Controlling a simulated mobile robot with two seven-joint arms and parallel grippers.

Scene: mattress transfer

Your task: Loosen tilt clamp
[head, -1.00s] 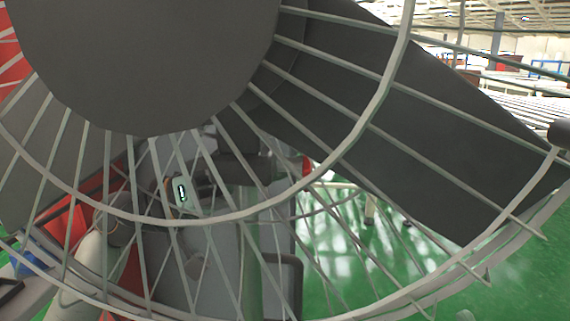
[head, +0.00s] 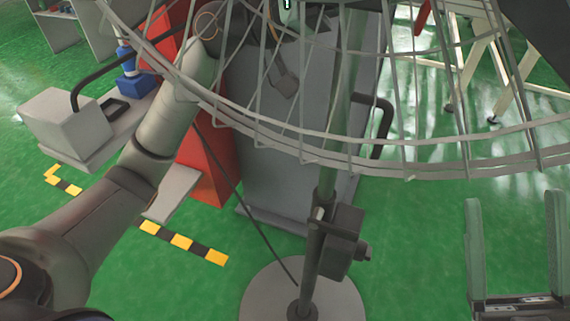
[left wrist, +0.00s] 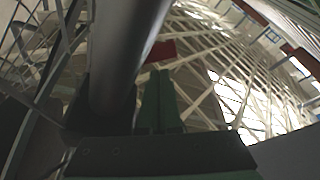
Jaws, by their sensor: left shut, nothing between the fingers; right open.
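A fan stands in front of me, with a pale wire cage (head: 300,130), a grey pole (head: 350,75) and a round base (head: 262,292). A dark block with a small side knob (head: 343,238) sits on the lower pole; I cannot tell whether it is the tilt clamp. My left arm reaches up behind the cage, where wires partly hide its hand. In the left wrist view my left gripper (left wrist: 158,80) is shut and empty, close beside a thick dark pole (left wrist: 125,60). My right gripper (head: 514,198) is open and empty at the lower right, apart from the fan.
A grey cabinet (head: 270,170) and a red panel (head: 205,165) stand behind the fan. A pale grey box (head: 65,125) is at the left. Yellow-black tape (head: 182,242) marks the green floor. White trestle legs (head: 470,70) stand at the back right. Floor between pole and right gripper is clear.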

